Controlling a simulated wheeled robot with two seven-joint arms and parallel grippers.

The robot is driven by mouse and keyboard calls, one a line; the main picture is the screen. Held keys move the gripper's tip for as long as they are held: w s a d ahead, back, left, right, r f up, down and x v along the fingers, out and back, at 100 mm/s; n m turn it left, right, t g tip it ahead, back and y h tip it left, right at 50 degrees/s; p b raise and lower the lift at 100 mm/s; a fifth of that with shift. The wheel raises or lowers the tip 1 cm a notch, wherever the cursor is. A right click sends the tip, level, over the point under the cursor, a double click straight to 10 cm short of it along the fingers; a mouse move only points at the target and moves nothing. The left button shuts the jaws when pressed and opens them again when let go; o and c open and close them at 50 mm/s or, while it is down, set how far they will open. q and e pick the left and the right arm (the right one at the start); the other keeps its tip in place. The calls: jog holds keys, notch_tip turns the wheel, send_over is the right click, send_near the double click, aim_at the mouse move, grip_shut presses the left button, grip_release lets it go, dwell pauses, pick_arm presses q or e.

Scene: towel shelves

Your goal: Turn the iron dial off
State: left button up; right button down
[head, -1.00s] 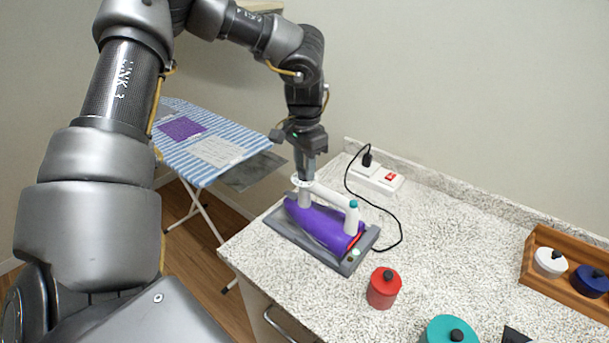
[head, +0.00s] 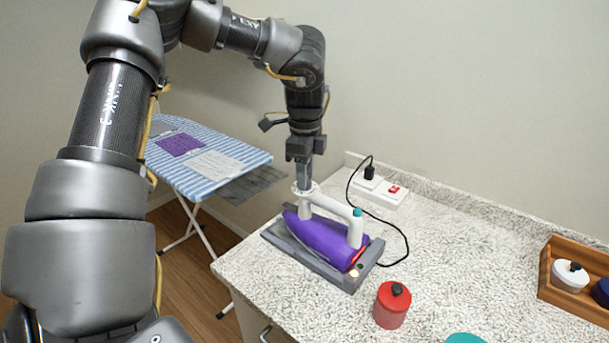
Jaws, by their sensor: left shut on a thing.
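A purple iron (head: 326,241) with a white handle (head: 333,205) rests on a grey stand (head: 306,262) on the speckled counter. The iron's dial (head: 304,189) is a white disc at the front top of the handle. My left gripper (head: 304,183) comes straight down over the dial and is shut on it. The fingers hide part of the dial, so its setting does not show. A small light (head: 354,273) glows at the near end of the stand. My right gripper is not in view.
A red lidded jar (head: 392,304) stands right of the stand. A white power strip (head: 381,188) with a black plug lies behind, its cord running to the iron. A wooden tray (head: 545,290) with jars is at right. A striped ironing board (head: 215,160) stands left.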

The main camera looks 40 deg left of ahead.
pick_arm(q)
jog(key=m, duration=0.5)
jog(key=shift+m, duration=0.3)
jog(key=m+p, duration=0.1)
jog(key=m, duration=0.4)
jog(key=m+p, duration=0.1)
jog(key=m, duration=0.5)
jog(key=m+p, duration=0.1)
jog(key=m, duration=0.4)
jog(key=shift+m, duration=0.4)
jog(key=o, duration=1)
jog(key=shift+r, duration=0.1)
